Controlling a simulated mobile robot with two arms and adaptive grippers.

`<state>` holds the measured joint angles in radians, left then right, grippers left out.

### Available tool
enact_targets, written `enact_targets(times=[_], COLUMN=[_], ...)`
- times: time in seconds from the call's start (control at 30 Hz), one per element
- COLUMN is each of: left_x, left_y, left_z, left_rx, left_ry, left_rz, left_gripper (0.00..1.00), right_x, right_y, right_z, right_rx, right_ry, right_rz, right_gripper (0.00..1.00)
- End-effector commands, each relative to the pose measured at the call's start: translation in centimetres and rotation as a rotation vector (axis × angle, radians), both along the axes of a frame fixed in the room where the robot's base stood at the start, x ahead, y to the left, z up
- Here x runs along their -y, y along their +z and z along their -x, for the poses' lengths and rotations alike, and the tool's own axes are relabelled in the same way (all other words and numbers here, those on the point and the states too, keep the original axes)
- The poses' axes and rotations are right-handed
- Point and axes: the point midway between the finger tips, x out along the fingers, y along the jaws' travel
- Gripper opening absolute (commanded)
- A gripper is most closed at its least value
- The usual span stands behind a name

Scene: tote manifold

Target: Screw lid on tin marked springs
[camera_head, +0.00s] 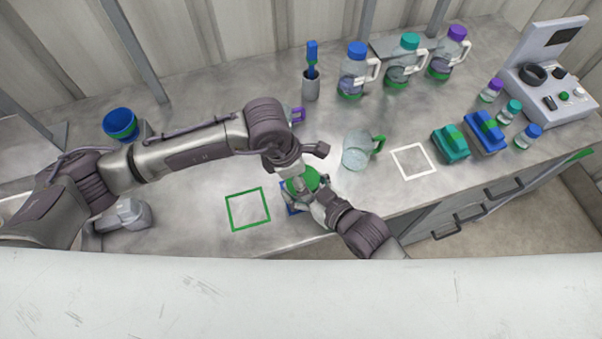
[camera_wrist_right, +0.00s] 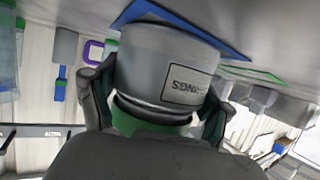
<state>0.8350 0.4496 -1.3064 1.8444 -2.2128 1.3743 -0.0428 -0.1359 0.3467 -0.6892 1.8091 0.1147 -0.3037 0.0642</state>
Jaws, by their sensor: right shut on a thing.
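A grey tin (camera_wrist_right: 165,62) with a dark-framed label stands in the right wrist view, which shows it upside down. My right gripper (camera_wrist_right: 155,105) is shut on the tin, one finger at each side. A green lid (camera_head: 302,180) is at the tin's top in the head view; its green edge (camera_wrist_right: 150,126) also shows in the wrist view, past a dark ring. Whether it is threaded on cannot be told. My left gripper (camera_head: 298,170) is directly over the lid; its fingers are mostly hidden.
A blue square (camera_head: 289,203) lies under the tin, with a green outlined square (camera_head: 248,209) to its left and a white one (camera_head: 413,161) to the right. A glass jug (camera_head: 356,150) stands close by on the right. Bottles and a cup (camera_head: 311,86) are behind.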

Motion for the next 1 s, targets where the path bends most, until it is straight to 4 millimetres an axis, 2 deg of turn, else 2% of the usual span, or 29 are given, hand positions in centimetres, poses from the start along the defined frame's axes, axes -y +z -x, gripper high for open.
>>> enact_targets(times=[0.47,0.9,1.0], left_x=[0.21,0.69,0.71], left_y=[0.01,-0.04,-0.05], left_z=[-0.58,-0.57,-0.51], left_rx=[-0.002,-0.004,-0.005], left_ry=[-1.046,-2.144,-2.345], left_rz=[-0.001,-0.003,-0.003], left_gripper=[0.61,0.61,0.61], right_x=[0.02,0.03,0.03], right_y=[-0.04,-0.05,-0.06], right_z=[-0.01,0.0,0.0], right_rx=[0.0,0.0,0.0], right_ry=[0.001,0.001,0.0], right_rz=[0.002,0.002,0.001], right_gripper=[0.0,0.0,0.0])
